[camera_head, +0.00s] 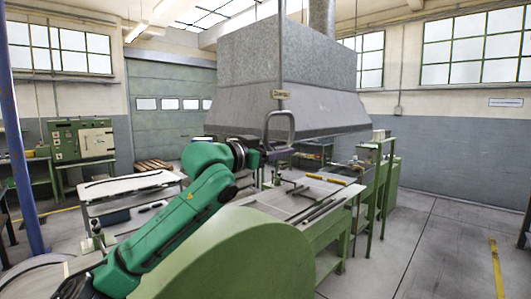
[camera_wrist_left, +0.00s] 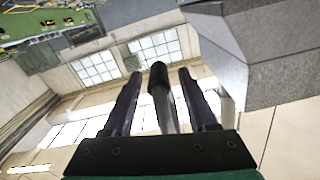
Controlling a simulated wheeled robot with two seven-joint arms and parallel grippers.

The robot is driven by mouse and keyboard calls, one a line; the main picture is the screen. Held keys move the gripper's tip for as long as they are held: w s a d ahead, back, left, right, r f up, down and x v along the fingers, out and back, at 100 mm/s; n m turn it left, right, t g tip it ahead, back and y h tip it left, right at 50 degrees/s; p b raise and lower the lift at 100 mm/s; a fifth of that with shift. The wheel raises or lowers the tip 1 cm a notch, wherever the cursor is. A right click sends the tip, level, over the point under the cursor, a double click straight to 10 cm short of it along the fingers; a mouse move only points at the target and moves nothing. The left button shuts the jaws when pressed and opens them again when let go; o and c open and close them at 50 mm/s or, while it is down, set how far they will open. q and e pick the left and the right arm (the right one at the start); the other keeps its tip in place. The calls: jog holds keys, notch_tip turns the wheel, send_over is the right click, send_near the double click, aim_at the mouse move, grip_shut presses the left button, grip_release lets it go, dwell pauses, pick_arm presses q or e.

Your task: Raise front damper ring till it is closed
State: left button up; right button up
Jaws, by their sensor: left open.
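My left gripper (camera_head: 279,152), on the green arm, is at the lower part of the loop. In the left wrist view, a bar with a dark end (camera_wrist_left: 159,85), likely part of the ring, shows between the two dark fingers. The fingers stand apart, with a visible gap on each side of the bar. Whether a finger touches it farther along is unclear. My right gripper is not in view.
The grey sheet-metal hood (camera_head: 335,60) hangs above and behind the gripper. Below is a green machine bench (camera_head: 325,235) with loose rods on top. A rounded green housing (camera_head: 240,255) fills the front. A light-topped table (camera_head: 130,185) stands left.

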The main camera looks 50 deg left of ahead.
pick_arm(q)
jog(key=s+b, duration=0.6)
jog(key=s, duration=0.8)
jog(key=shift+d, duration=0.15)
jog(key=shift+s, duration=0.1)
